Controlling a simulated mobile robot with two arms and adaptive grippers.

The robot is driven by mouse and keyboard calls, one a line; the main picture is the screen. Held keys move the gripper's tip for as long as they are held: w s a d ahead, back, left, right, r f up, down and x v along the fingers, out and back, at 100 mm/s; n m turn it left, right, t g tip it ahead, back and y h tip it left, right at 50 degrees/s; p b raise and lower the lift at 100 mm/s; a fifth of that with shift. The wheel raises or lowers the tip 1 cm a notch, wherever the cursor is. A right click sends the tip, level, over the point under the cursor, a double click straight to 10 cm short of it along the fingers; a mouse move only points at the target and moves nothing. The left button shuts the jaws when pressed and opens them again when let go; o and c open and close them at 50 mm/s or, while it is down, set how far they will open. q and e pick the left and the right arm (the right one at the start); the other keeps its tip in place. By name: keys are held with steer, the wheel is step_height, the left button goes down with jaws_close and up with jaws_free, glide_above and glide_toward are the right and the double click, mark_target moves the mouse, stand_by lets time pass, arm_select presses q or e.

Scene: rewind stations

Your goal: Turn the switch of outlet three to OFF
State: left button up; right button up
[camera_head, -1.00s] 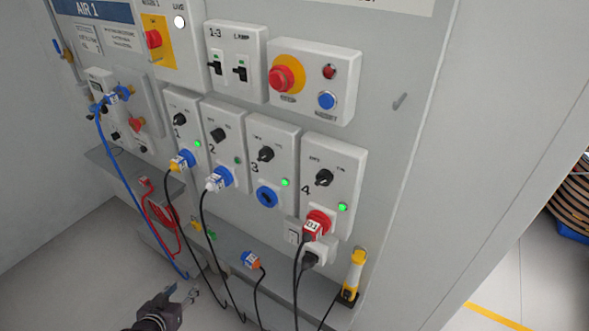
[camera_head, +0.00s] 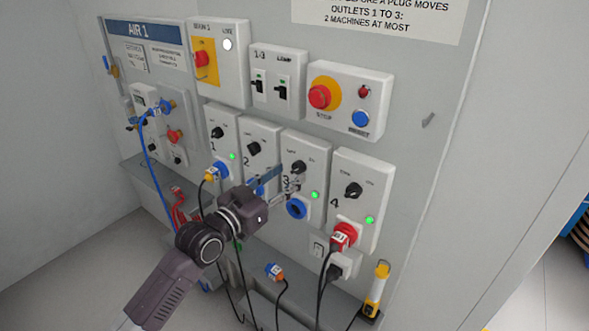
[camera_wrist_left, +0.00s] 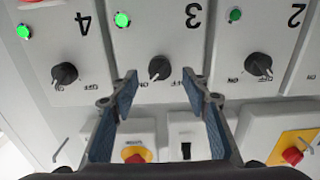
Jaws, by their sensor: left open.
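The black rotary switch of outlet three (camera_head: 298,167) is on the panel marked 3 (camera_head: 305,144), above an empty blue socket (camera_head: 296,208). The green lamp of outlet three (camera_head: 314,195) is lit. My left gripper (camera_head: 287,182) is open in front of the panel, close to the switch and partly hiding the panel. In the left wrist view, which is upside down, the switch (camera_wrist_left: 159,68) shows ahead, between the spread fingertips (camera_wrist_left: 158,86). They look apart from it. My right gripper is not in view.
Switches of outlet two (camera_wrist_left: 259,65) and outlet four (camera_wrist_left: 64,75) flank it. Outlet four holds a red plug (camera_head: 343,236). A red stop button (camera_head: 320,97) and a toggle switch box (camera_head: 277,84) are above. Cables hang below the outlets.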

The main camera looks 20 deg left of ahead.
mark_target(298, 169)
arm_select(q)
steer(key=shift+x, duration=1)
steer(key=shift+w+d, duration=0.15)
steer(key=shift+w, duration=0.25)
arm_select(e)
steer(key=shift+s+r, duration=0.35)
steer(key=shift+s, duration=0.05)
arm_select(q)
steer(key=c, duration=1.2)
steer(key=shift+o, duration=0.2)
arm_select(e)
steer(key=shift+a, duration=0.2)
